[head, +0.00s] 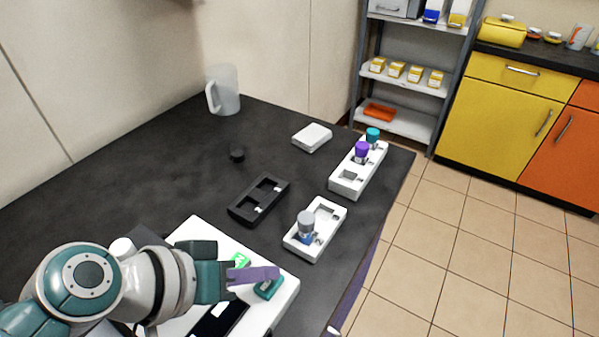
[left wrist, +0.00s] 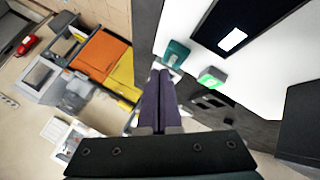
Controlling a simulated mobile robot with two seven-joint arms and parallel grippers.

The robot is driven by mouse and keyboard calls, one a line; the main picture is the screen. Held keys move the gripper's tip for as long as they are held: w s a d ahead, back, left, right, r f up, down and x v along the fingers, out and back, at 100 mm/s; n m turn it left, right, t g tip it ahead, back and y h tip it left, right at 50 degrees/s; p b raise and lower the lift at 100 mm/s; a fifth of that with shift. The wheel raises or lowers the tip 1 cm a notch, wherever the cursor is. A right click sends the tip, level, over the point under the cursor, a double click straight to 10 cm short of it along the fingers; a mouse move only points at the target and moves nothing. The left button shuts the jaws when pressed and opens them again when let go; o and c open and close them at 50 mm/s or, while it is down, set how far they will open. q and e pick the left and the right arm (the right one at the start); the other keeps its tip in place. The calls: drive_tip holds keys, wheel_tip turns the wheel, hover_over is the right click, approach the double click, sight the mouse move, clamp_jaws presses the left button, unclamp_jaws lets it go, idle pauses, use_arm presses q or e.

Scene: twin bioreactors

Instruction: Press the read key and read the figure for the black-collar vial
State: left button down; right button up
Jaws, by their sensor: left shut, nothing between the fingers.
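The white instrument (head: 196,233) lies at the front of the dark table, partly covered by my left arm. It has a green key (head: 240,260), a teal block (head: 268,288) and a dark display (head: 215,320). In the left wrist view the display (left wrist: 232,40) has a bright patch with no legible figure; the green key (left wrist: 212,77) and teal block (left wrist: 174,53) also show. My left gripper (head: 275,273) is shut and empty, its purple fingers over the instrument near both; contact cannot be told. No black-collar vial can be made out. My right gripper is out of view.
A white rack (head: 329,215) holds a grey-capped vial (head: 306,224). A longer white rack (head: 346,190) holds purple-capped (head: 362,150) and teal-capped (head: 372,135) vials. A black rack (head: 240,212), black cap-like piece (head: 237,154), white box (head: 312,137) and jug (head: 226,90) stand behind.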

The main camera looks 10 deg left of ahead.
sight(262, 289)
use_arm(q)
drive_tip(key=shift+f, duration=0.2)
drive_tip(key=shift+f+b, duration=0.3)
drive_tip(key=shift+b, duration=0.05)
drive_tip(key=shift+f+b, duration=0.35)
drive_tip(key=shift+f, duration=0.05)
idle(0.5)
drive_tip(key=shift+r, duration=0.1)
drive_tip(key=shift+r+p, duration=0.75)
drive_tip(key=shift+p, duration=0.15)
wheel_tip(262, 289, up, 5)
drive_tip(key=p, duration=0.5)
drive_tip(key=shift+r, duration=0.1)
idle(0.4)
